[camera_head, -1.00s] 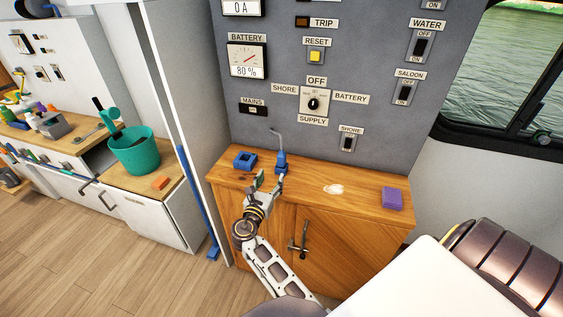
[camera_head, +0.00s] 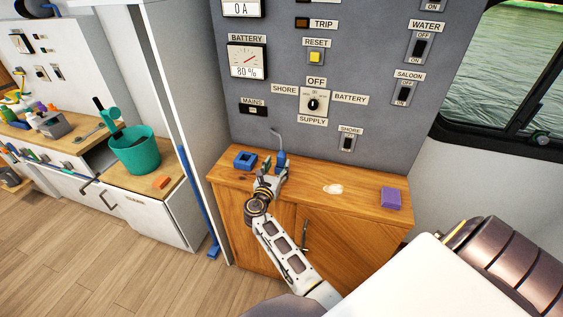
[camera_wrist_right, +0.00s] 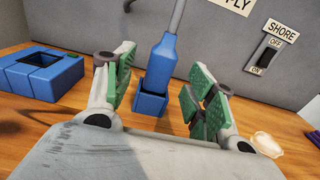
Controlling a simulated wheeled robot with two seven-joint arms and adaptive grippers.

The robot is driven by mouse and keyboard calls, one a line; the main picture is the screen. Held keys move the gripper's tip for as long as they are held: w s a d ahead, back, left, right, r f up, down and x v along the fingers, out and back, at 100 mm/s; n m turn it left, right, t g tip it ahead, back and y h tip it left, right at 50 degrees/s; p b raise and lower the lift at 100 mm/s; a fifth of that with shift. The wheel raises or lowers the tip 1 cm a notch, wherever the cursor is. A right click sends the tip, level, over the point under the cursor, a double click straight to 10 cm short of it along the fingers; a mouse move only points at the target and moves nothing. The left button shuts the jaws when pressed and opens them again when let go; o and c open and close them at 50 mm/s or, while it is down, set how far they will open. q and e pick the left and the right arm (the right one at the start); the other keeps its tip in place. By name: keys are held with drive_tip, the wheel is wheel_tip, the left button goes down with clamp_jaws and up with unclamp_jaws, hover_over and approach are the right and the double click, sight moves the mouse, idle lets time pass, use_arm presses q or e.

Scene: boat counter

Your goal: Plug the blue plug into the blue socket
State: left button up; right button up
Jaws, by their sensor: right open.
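The blue plug (camera_head: 281,158) stands upright near the back of the wooden counter, a grey cable rising from its top. In the right wrist view the blue plug (camera_wrist_right: 161,62) has its lower end in or against a small blue holder (camera_wrist_right: 150,103). The blue socket (camera_head: 245,159), a low block with a square opening, lies to the left; it also shows in the right wrist view (camera_wrist_right: 65,75). My right gripper (camera_head: 276,172) is open, its green-padded fingers (camera_wrist_right: 162,88) on either side of the plug, with visible gaps. My left gripper is not in view.
The grey switch panel (camera_head: 300,130) rises close behind the plug. A whitish clear item (camera_head: 333,189) and a purple block (camera_head: 391,198) lie to the right on the counter (camera_head: 360,205). The counter between them is clear.

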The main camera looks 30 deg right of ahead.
sight(280, 160)
drive_tip(key=shift+d, duration=0.1)
drive_tip(key=shift+p+x, duration=0.45)
drive_tip(key=shift+x, duration=2.05)
drive_tip(key=shift+c, duration=0.5)
drive_tip(key=c, duration=1)
drive_tip(key=shift+r+p, duration=0.3)
drive_tip(key=shift+r, duration=4.7)
